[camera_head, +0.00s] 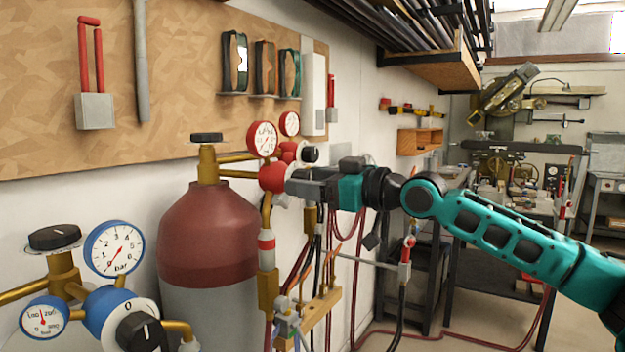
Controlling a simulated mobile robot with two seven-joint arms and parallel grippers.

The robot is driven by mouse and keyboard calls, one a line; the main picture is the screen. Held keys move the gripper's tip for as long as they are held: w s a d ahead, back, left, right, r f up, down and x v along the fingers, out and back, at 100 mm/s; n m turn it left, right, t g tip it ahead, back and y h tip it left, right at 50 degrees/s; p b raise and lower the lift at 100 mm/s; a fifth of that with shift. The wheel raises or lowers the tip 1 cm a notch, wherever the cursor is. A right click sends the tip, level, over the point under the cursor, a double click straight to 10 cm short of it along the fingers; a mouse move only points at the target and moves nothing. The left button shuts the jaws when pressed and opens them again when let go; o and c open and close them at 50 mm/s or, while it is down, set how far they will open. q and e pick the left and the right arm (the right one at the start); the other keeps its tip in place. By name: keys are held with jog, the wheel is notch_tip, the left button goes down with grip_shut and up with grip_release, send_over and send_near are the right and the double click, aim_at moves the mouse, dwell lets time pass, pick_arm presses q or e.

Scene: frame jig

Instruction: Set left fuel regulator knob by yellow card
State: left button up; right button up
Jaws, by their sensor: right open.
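The nearer red fuel regulator (271,177) sits beside the maroon-topped gas cylinder (208,235), with a round white-faced gauge (262,139) above it. My right gripper (294,184) is at the right side of this regulator, where its knob would be. The fingers cover that spot, so I cannot see the knob or its setting, nor whether the fingers touch it. The jaws are open. A second red regulator behind has a small gauge (289,123) and a black knob (310,154). I cannot make out a yellow card. My left gripper is not in view.
A blue regulator (104,305) with two gauges and a black knob (140,333) stands at the lower left. Hoses and torches hang on a wooden holder (318,308) below my right gripper. A tool board (180,60) covers the wall behind.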

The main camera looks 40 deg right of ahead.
jog(key=shift+c, duration=0.2)
jog(key=c, duration=1)
jog(key=shift+m, duration=0.3)
